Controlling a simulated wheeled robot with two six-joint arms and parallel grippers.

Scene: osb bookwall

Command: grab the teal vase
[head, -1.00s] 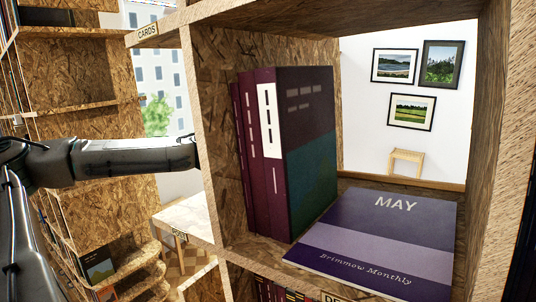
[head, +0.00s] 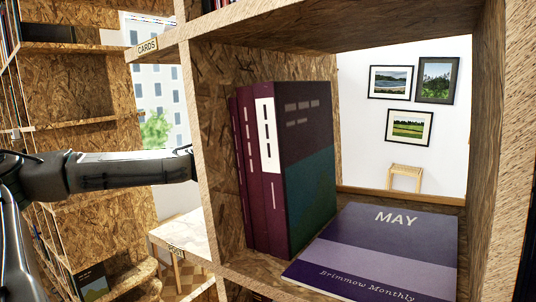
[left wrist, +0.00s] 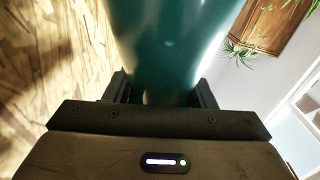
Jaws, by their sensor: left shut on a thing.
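The teal vase (left wrist: 165,45) fills the middle of the left wrist view, close to the camera and glossy. My left gripper (left wrist: 163,92) is shut on it, with one dark finger on each side of the vase. The vase's top and bottom are out of the picture. In the head view my left arm reaches in from the left and passes behind the upright of the shelf, so the left gripper and the vase are hidden there. My right gripper is in neither view.
The cubby in front holds maroon and dark binders (head: 300,165) and a purple May magazine (head: 380,245) lying flat. A chipboard upright (head: 200,150) stands beside my left arm. A white tabletop (head: 185,232) shows behind. A plant (left wrist: 238,52) hangs in the wrist view.

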